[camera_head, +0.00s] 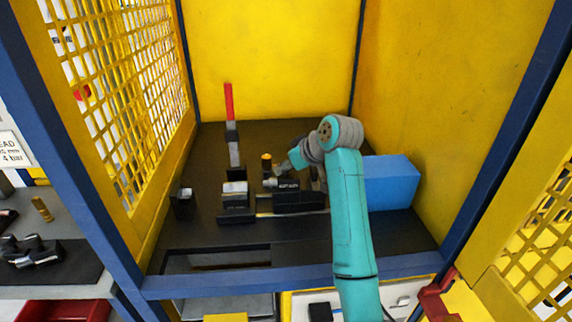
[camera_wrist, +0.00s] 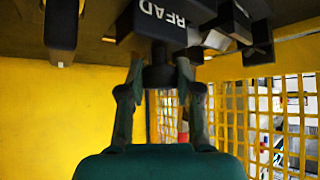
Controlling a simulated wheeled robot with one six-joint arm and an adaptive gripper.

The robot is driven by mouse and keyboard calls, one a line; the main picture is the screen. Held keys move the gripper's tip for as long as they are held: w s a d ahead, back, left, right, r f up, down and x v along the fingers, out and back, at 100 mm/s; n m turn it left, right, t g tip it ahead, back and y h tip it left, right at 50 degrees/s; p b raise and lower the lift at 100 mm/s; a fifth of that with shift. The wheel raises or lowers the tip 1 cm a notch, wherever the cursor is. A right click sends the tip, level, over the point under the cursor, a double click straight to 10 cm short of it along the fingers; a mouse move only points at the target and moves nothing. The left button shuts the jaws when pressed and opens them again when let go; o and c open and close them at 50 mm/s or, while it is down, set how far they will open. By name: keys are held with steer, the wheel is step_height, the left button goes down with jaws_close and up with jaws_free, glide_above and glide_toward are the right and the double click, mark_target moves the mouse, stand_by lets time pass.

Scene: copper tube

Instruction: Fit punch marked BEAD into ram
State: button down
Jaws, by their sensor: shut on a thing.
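In the wrist view my gripper (camera_wrist: 159,70) is shut on a short dark cylindrical piece, the punch (camera_wrist: 159,77). The punch's far end meets a dark block with white letters (camera_wrist: 165,14) that look like BEAD. I cannot tell whether the block is part of the punch or only touches it. In the head view my gripper (camera_head: 284,168) is small and partly hidden by my wrist, beside a black block with white lettering (camera_head: 288,187). I cannot make out which part is the ram.
A red-handled lever (camera_head: 229,100) stands on a grey post at the back left. A grey-topped black block (camera_head: 235,190) and a small dark block (camera_head: 182,198) sit left of my gripper. A blue box (camera_head: 391,182) is at right. Yellow walls and mesh (camera_head: 130,85) enclose the bench.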

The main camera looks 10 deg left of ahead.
steer(key=shift+f, duration=0.7)
steer(key=c, duration=0.7)
jaws_free()
steer(key=shift+f, duration=0.15)
steer(key=v, duration=1.2)
